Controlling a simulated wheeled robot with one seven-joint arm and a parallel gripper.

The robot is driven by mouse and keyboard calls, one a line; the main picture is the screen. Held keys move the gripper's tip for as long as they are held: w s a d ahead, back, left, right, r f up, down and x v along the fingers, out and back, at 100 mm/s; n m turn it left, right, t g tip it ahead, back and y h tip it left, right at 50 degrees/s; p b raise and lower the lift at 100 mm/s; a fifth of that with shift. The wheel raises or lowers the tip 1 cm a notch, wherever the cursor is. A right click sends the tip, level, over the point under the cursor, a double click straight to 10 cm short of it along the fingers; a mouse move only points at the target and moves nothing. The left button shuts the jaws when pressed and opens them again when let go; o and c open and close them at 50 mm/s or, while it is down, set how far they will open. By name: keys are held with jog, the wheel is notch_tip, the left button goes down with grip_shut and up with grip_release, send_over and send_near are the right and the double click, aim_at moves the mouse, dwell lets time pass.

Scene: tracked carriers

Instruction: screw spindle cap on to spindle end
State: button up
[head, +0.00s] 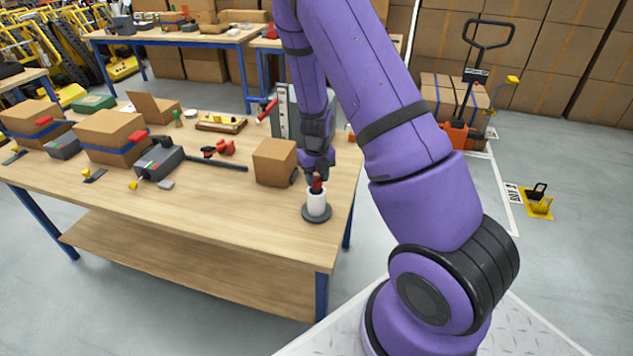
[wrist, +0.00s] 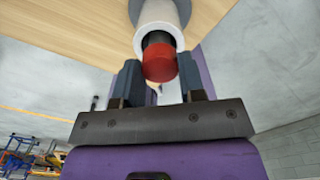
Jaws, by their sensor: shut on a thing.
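The red spindle cap (head: 317,187) sits between my gripper's fingertips, and it shows clearly in the wrist view (wrist: 160,63). My gripper (head: 317,181) points down over the spindle and is shut on the cap, one finger on each side in the wrist view (wrist: 160,78). The dark spindle end (wrist: 157,39) shows between the cap and the white roll (wrist: 163,13). The cap is roughly in line with it; I cannot tell how far it is threaded. The white roll also stands upright in the head view (head: 316,204), on a dark round base (head: 316,215).
The spindle stands near the right front corner of the wooden workbench (head: 230,230). A cardboard box (head: 274,163) is close to its left. A black bar (head: 217,164), red clamp parts (head: 220,148) and a grey device (head: 160,158) lie farther left. The bench front is clear.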

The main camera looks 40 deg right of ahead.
jog(key=m, duration=0.9)
jog(key=shift+m, duration=0.4)
jog(key=o, duration=0.8)
jog(key=shift+o, duration=0.2)
